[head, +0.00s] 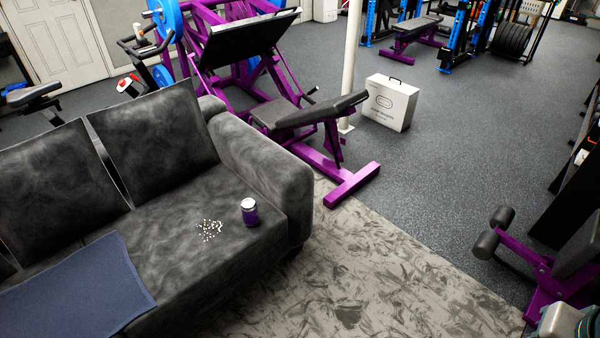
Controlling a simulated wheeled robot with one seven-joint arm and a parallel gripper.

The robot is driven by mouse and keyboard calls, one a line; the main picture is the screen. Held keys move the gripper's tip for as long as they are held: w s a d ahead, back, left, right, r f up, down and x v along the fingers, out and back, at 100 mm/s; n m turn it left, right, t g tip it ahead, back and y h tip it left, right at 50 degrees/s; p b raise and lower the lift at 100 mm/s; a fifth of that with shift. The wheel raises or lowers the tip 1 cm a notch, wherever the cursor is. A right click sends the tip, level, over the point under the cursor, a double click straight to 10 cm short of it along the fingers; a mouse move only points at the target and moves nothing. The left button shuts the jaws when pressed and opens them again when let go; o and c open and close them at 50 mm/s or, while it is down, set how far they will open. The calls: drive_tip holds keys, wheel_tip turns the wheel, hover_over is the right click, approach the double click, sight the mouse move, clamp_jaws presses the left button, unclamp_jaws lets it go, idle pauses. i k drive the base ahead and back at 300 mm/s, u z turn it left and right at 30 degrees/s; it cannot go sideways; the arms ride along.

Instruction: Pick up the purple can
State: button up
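The purple can (250,213) stands upright on the seat of the dark grey sofa (190,265), near the seat's front edge and close to the right armrest. Its top looks pale and its side is dark purple. A small scatter of white bits (209,230) lies on the cushion just left of it, apart from it. Nothing covers the can in the head view. My gripper's fingers are not in view.
The sofa armrest (265,165) rises behind and right of the can. A blue cloth (75,290) lies on the seat at left. A patterned rug (370,275) is clear before the sofa. Purple gym machines stand behind (285,115) and at right (545,265); a white box (390,103) is farther back.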

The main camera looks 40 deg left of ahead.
sight(249, 210)
drive_tip(key=u, duration=0.3)
drive_tip(key=i, duration=1.5)
drive_tip(key=u, duration=1.5)
drive_tip(key=i, duration=0.75)
drive_tip(key=u, duration=1.3)
drive_tip(key=i, duration=0.5)
drive_tip(key=u, duration=0.3)
